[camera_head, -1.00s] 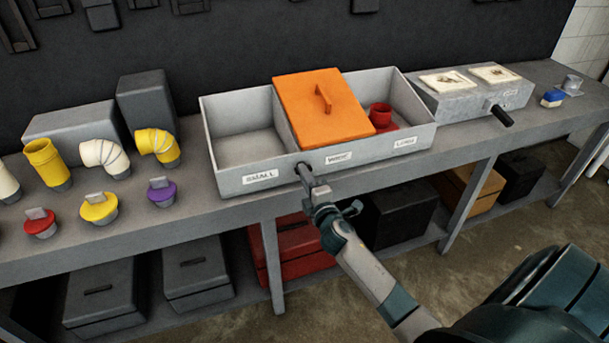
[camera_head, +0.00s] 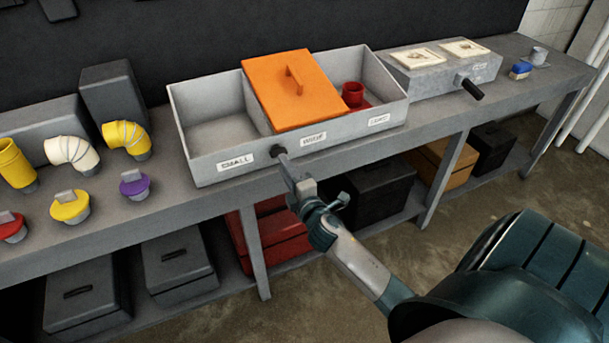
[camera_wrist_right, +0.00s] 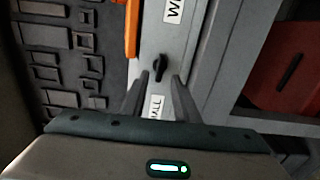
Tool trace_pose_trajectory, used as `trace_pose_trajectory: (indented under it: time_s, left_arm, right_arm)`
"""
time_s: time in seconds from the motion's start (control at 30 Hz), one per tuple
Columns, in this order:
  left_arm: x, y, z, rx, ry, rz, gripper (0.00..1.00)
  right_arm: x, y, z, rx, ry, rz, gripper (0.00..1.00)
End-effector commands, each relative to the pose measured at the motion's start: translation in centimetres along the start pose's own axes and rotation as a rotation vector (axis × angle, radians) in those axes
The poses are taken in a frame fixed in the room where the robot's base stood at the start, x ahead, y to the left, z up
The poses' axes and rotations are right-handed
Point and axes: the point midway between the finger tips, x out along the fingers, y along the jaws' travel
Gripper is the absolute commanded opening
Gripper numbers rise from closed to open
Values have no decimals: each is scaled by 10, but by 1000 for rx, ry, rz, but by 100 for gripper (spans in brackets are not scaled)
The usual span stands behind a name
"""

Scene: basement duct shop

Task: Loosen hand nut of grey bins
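The grey bins (camera_head: 203,172) are an open metal tray on the bench, with front labels reading SMALL, WIDE and a third, blurred one. The black hand nut (camera_head: 279,151) sits on the front wall between the SMALL and WIDE labels. It also shows in the right wrist view (camera_wrist_right: 157,68), as a dark knob just beyond my fingertips. My right gripper (camera_head: 288,168) is in front of the nut; in the wrist view its two fingers (camera_wrist_right: 158,88) are apart with nothing between them. The nut lines up with the gap. My left gripper is not in view.
An orange lid (camera_head: 290,88) covers the middle bin; a red cup (camera_head: 352,94) stands in the right bin. A grey box with a black handle (camera_head: 471,89) is to the right. Yellow and white elbows (camera_head: 72,152) and capped plugs (camera_head: 70,206) stand left.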

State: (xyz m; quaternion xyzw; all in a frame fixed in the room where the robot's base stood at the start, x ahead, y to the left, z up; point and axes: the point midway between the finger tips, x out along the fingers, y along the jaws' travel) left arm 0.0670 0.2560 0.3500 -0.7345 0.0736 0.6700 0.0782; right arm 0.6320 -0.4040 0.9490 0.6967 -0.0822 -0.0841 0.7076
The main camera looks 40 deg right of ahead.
Motion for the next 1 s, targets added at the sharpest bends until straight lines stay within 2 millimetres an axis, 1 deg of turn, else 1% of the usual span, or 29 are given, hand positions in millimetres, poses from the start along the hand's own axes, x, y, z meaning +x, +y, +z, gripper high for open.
trace_pose_trajectory:
  time_s: [0.03, 0.3, 0.4, 0.53, 0.7, 0.83, 1.0]
  left_arm:
    - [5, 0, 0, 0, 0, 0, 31]
    - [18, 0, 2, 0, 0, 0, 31]
    - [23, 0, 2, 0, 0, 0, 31]
    - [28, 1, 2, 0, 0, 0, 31]
    - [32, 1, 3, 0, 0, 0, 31]
    - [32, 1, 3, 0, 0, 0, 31]
    - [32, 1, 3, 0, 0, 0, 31]
  right_arm:
    - [-11, -3, 0, 0, 2, -1, 28]
    - [-66, -4, 0, 1, 1, -2, 28]
    - [-85, -4, 0, 1, 1, -2, 28]
    - [-105, -3, 0, 0, 1, -1, 28]
    - [-121, -2, 0, -1, 1, -1, 28]
    - [-126, 0, 0, -1, 1, 0, 28]
    - [-127, 0, 0, -1, 0, 0, 28]
